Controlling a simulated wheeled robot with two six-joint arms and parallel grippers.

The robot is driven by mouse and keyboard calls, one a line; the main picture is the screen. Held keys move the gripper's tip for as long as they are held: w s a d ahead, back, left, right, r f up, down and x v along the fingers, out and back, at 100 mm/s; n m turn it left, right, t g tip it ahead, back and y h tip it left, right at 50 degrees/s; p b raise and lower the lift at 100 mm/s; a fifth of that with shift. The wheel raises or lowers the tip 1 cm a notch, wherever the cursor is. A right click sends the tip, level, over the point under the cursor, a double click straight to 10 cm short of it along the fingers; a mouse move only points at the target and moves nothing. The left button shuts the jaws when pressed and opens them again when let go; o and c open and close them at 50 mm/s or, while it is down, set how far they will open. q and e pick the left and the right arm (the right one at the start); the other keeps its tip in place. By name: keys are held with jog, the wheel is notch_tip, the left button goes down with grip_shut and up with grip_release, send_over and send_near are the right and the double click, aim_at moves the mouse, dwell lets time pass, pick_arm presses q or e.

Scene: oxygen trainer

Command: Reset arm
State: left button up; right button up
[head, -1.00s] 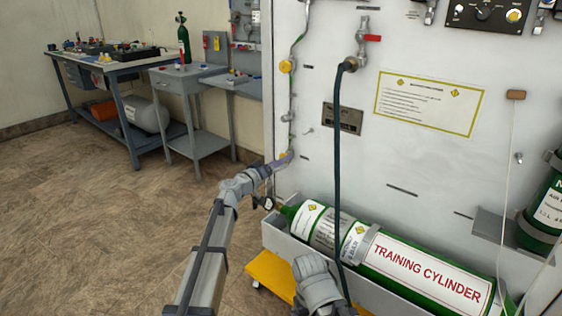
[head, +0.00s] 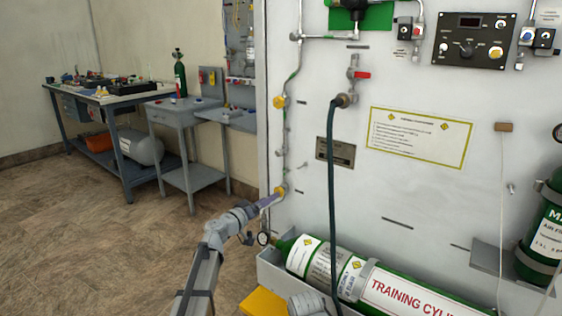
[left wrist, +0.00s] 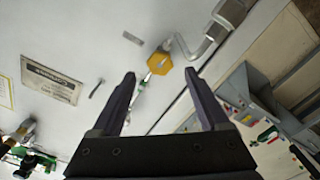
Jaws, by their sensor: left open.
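My left gripper (head: 275,195) is at the left edge of the white panel (head: 440,195), close to the lower yellow knob (head: 281,191). In the left wrist view my left gripper (left wrist: 159,78) is open, its two dark fingers apart with nothing between them. The yellow six-sided knob (left wrist: 160,63) is just beyond the fingertips, roughly centred between them. I cannot tell whether the fingers touch it. My left arm reaches up from the bottom of the head view. My right gripper's fingers do not show.
A green training cylinder (head: 405,292) lies in a grey tray (head: 268,268) below the panel. A dark hose (head: 333,190) hangs in front of the panel from a red-handled valve (head: 361,74). Workbenches (head: 130,165) stand at the back left. The floor between is clear.

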pick_arm(q)
jog(key=shift+m, duration=0.7)
jog(key=shift+x, duration=2.55)
